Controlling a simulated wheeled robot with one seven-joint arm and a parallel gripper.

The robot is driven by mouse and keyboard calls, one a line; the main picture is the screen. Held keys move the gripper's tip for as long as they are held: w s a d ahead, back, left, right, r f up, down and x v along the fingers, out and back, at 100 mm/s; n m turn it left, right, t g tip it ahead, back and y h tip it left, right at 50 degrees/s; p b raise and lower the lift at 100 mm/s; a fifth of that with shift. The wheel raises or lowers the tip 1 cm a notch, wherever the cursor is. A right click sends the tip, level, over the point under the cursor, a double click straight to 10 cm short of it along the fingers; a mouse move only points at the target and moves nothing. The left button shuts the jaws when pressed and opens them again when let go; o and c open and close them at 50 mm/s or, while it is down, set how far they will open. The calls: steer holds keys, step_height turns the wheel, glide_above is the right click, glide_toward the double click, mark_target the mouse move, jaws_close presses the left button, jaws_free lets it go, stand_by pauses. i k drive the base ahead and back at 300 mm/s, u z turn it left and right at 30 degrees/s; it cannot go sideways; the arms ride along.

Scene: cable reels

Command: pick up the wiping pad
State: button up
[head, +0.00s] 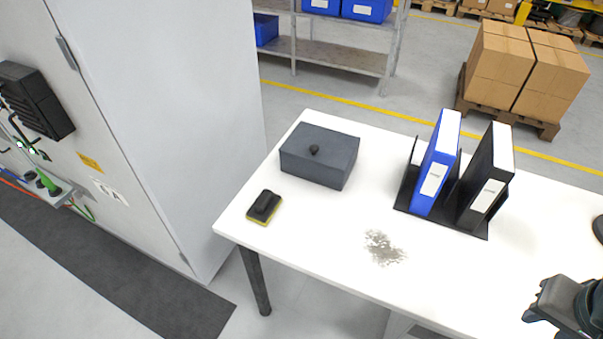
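The wiping pad (264,207) lies on the white table (320,250) near its left edge. It has a black top with a grip and a yellow underside. My gripper (535,300) shows at the lower right, cut off by the picture's edge, over the right part of the table. It is far to the right of the pad and apart from it. The view does not show clearly whether its fingers are open or shut.
A dark grey box (319,156) with a round black knob stands just behind the pad. A black holder (470,228) carries a blue binder (436,165) and a black binder (487,175). A grey smudge (383,248) marks the table. A tall grey cabinet (165,110) stands left.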

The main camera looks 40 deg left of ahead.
mark_target(262, 210)
steer(key=k, duration=0.25)
steer(key=u, duration=1.4)
steer(key=i, duration=0.25)
steer(key=u, duration=0.65)
